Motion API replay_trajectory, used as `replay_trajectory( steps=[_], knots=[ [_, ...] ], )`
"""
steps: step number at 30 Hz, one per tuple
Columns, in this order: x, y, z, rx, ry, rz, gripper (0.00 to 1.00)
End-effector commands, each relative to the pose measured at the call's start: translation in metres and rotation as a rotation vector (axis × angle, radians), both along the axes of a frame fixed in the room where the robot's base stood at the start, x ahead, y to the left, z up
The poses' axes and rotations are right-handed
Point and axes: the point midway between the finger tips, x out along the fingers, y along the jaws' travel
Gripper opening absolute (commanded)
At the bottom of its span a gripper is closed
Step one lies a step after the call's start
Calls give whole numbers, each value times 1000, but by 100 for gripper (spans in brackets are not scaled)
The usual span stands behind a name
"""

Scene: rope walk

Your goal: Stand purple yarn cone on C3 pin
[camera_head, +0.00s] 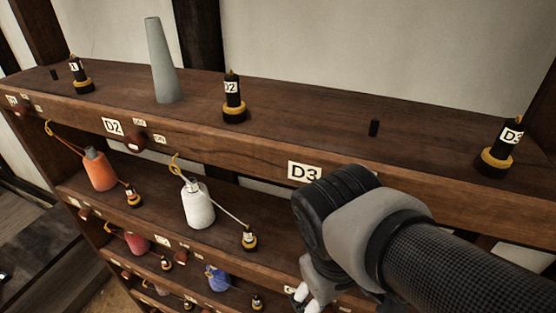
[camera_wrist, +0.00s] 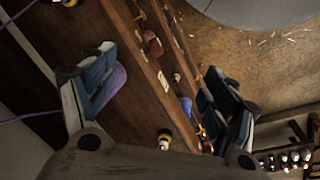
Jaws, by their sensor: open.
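A purple yarn cone (camera_wrist: 114,84) shows in the wrist view on a brown wooden surface, partly hidden behind my gripper's left finger. I cannot tell whether that finger touches it. My gripper (camera_wrist: 160,65) has its two fingers wide apart, with nothing clearly held between them. In the head view my gripper (camera_head: 316,292) reaches down in front of the rack below the D3 label, and its fingertips are cut off by the frame. The purple cone does not show there. No C3 label or pin can be made out.
The top shelf (camera_head: 300,115) holds a grey cone (camera_head: 162,65) and black-and-yellow pieces, including one marked D2 (camera_head: 233,98). A purple strand (camera_wrist: 30,118) runs left in the wrist view.

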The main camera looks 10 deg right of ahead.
Motion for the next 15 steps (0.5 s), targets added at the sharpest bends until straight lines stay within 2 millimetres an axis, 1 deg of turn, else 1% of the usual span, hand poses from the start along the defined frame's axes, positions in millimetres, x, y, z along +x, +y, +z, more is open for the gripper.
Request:
replay_trajectory(
  steps=[1,3,6,10,15],
  knots=[
    [0,2,9,53,-86,-58,79],
    [1,7,18,117,-182,-119,79],
    [3,11,29,180,-283,-182,79],
    [5,13,37,218,-345,-219,79],
    [5,14,38,223,-353,-223,79]
  ],
)
